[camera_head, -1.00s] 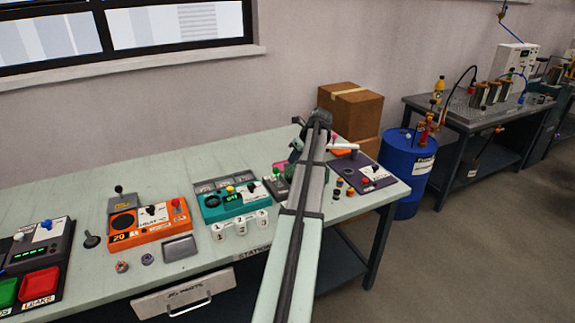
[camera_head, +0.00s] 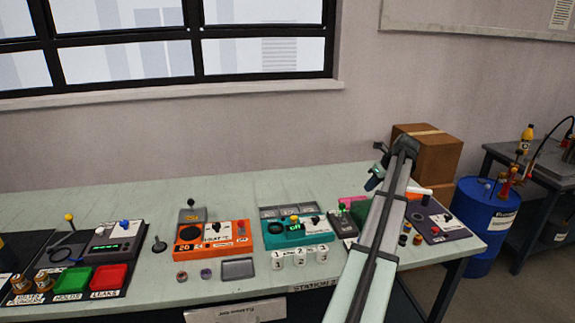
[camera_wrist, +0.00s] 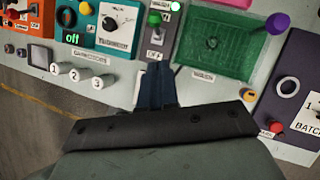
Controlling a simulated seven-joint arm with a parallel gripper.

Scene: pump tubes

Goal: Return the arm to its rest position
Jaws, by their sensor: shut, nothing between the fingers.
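My arm (camera_head: 383,215) reaches from the bottom edge over the right part of the bench in the head view. My gripper is mostly hidden behind the arm there. In the wrist view my gripper (camera_wrist: 156,85) shows its dark fingers shut together with nothing between them. The fingertips point toward the bench, between a small grey panel with a green-topped lever (camera_wrist: 154,22) and a green tray (camera_wrist: 212,45). Whether they touch anything cannot be told.
The bench (camera_head: 150,285) carries a teal box (camera_head: 296,231), an orange box (camera_head: 212,238) and numbered white cylinders (camera_head: 299,256). A dark panel (camera_head: 436,222) lies right of the arm. Cardboard boxes (camera_head: 425,155) and a blue drum (camera_head: 487,225) stand beyond.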

